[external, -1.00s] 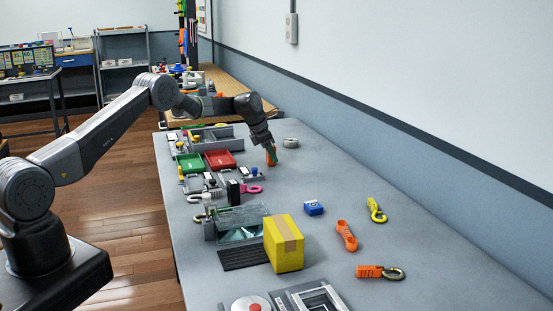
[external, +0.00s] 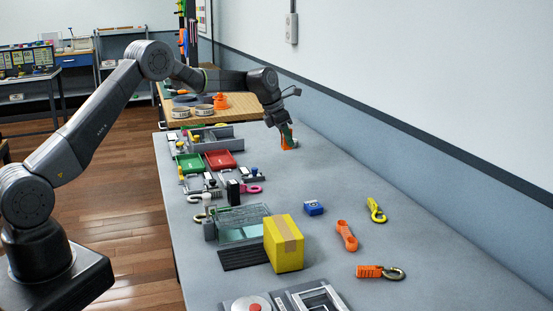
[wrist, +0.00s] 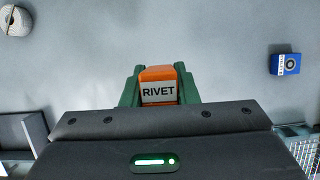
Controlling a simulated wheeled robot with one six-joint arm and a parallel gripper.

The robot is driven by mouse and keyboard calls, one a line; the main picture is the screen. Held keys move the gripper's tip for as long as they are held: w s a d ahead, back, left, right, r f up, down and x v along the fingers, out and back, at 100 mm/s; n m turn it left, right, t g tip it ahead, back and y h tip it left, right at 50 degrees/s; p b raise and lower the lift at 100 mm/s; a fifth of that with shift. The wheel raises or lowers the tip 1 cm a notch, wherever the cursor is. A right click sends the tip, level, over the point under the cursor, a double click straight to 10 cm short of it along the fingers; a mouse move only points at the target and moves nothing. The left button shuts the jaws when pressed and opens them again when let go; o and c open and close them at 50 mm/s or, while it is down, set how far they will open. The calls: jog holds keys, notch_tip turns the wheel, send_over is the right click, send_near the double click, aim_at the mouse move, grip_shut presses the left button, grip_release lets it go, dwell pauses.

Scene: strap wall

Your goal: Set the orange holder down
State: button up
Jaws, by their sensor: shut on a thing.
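The orange holder (wrist: 158,86) has a white label reading RIVET. My gripper (wrist: 158,78) is shut on it, with one green finger on each side. In the external view the holder (external: 289,143) hangs from my gripper (external: 287,134) near the far end of the grey table, close to the tabletop. I cannot tell whether its bottom touches the table. My gripper's dark body hides the near side of the holder in the wrist view.
A pale round ring (wrist: 15,20) and a blue box (wrist: 285,64) lie apart from the holder. Green (external: 190,162) and red (external: 221,158) trays stand to its left. A yellow box (external: 283,243) stands nearer. Bare grey table (external: 320,175) surrounds the holder's near side.

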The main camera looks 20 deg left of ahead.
jog(key=s+d, duration=0.3)
jog(key=s, duration=0.2)
jog(key=f, duration=0.3)
jog(key=f+p, duration=0.1)
jog(key=f, duration=0.2)
jog(key=f+p, duration=0.1)
jog(key=f, duration=0.3)
jog(key=shift+d, duration=0.25)
jog(key=shift+f, duration=0.1)
jog(key=shift+f, duration=0.15)
jog(key=o, duration=1)
jog(key=shift+o, duration=0.2)
